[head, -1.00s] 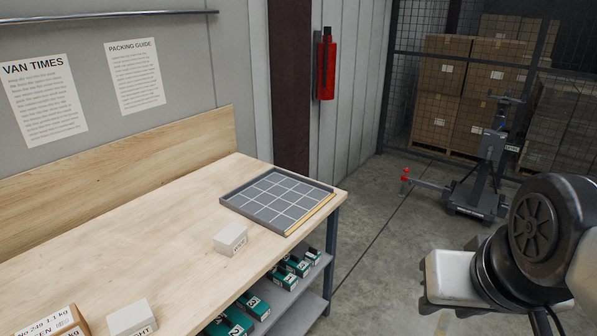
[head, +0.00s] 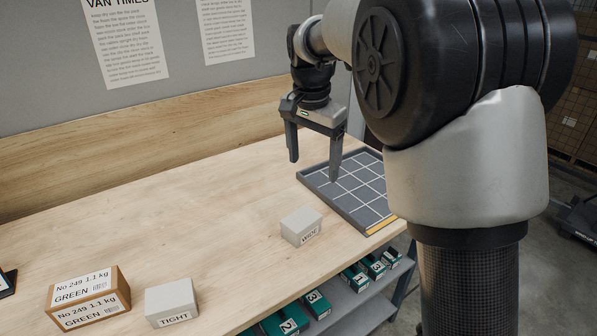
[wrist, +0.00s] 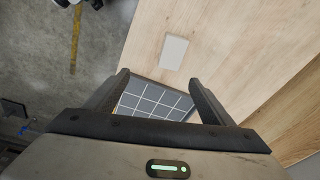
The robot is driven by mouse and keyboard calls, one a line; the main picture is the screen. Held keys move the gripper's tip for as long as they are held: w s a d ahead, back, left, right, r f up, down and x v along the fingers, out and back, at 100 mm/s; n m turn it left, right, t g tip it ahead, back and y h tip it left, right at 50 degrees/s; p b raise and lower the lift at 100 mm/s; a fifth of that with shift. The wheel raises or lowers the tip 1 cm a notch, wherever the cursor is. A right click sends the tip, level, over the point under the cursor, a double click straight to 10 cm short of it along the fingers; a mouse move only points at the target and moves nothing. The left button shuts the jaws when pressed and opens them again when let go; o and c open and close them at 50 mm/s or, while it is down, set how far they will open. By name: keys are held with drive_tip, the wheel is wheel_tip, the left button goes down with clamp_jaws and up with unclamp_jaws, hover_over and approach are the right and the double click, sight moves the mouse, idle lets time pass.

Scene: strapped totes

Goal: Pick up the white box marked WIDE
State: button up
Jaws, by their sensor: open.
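The white box marked WIDE (head: 302,226) sits on the wooden bench, just left of the gridded tray, its label facing the front. In the wrist view its plain top (wrist: 174,52) shows beyond the fingertips. My gripper (head: 314,170) is open and empty, pointing down above the bench, over the area at the tray's back left. In the wrist view the open fingers (wrist: 160,78) frame part of the tray, and the box lies apart from them.
The grey gridded tray (head: 316,181) lies at the bench's right end. A box marked TIGHT (head: 172,302) and a brown-and-white box marked GREEN (head: 88,299) stand at the front left. Numbered green boxes (head: 286,322) sit on the shelf below. Bare bench (head: 190,215) lies left of the WIDE box.

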drive_tip(key=w+a+f+m, duration=0.1)
drive_tip(key=w+a+f, duration=0.3)
drive_tip(key=f, duration=0.2)
drive_tip(key=b, duration=0.2)
hover_over(301, 218)
drive_tip(key=shift+g+h, duration=0.3)
drive_tip(key=shift+h, duration=0.1)
wheel_tip(301, 218, down, 11)
drive_tip(key=shift+s+a+f, duration=0.1)
drive_tip(key=shift+s, duration=0.05)
drive_tip(key=shift+w+f, duration=0.2)
drive_tip(key=shift+f, duration=2.85)
drive_tip(key=c, duration=1.4)
